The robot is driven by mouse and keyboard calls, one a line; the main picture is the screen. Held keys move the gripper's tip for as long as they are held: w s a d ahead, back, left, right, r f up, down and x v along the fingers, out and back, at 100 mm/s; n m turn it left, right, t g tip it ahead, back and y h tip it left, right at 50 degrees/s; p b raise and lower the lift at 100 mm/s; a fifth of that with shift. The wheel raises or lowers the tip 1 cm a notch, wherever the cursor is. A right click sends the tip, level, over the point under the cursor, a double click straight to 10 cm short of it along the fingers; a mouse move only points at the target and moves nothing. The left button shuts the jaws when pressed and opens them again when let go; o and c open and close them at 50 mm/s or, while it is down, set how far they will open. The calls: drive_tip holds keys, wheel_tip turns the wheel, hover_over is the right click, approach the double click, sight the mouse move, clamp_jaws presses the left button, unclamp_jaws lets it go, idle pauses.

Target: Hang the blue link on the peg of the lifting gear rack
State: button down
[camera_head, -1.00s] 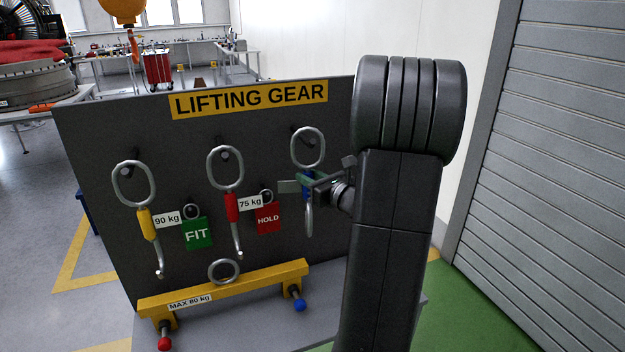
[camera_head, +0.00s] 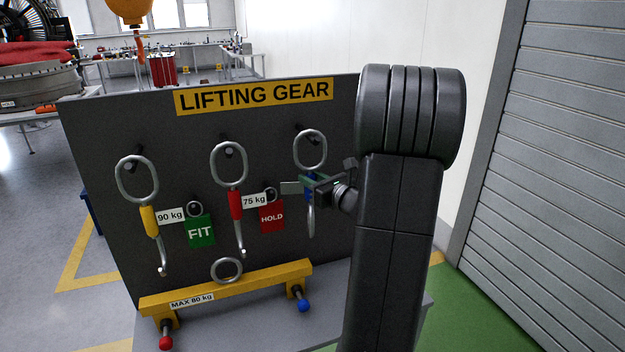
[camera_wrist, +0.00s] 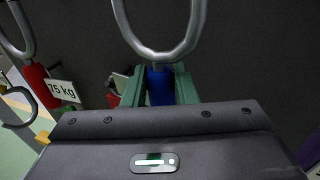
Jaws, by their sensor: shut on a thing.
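The blue link has a steel ring (camera_head: 323,150) on top and a blue body (camera_head: 309,190); its lower steel part hangs below my gripper. My gripper (camera_head: 304,187), with green fingers, is shut on the blue body and holds the link upright in front of the board's right part. In the wrist view the blue body (camera_wrist: 160,87) sits between the fingers, with the ring above. The rack is a dark board (camera_head: 110,120) headed LIFTING GEAR. Its right peg (camera_head: 303,128) shows at the ring's top; I cannot tell whether the ring is around it or in front.
A yellow link (camera_head: 149,220) and a red link (camera_head: 236,205) hang on pegs to the left, beside FIT and HOLD tags. A yellow beam (camera_head: 235,284) marked MAX 80 kg stands below. A shutter (camera_head: 550,150) is at the right.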

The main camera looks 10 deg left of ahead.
drive_tip(key=shift+r, duration=0.1)
drive_tip(key=c, duration=1.1)
unclamp_jaws()
drive_tip(key=b+v, duration=0.2)
drive_tip(key=v, duration=1.2)
drive_tip(key=shift+b, duration=0.4)
drive_tip(key=shift+a, duration=0.1)
